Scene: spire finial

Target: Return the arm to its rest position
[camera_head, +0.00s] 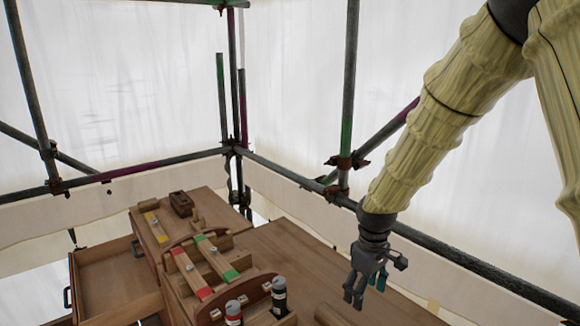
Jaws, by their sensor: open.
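My arm, in a pale quilted sleeve, comes in from the upper right of the head view and hangs down. My gripper (366,290) is at its lower end, pointing down over the right part of the wooden worktop (290,250). Its fingers are apart and nothing shows between them. I cannot tell how high the fingertips are above the wood.
Wooden racks hold strips marked red (190,272), green (217,258) and yellow (156,227). An open drawer (105,275) is at left. Scaffold poles (347,90) and white sheeting surround the worktop.

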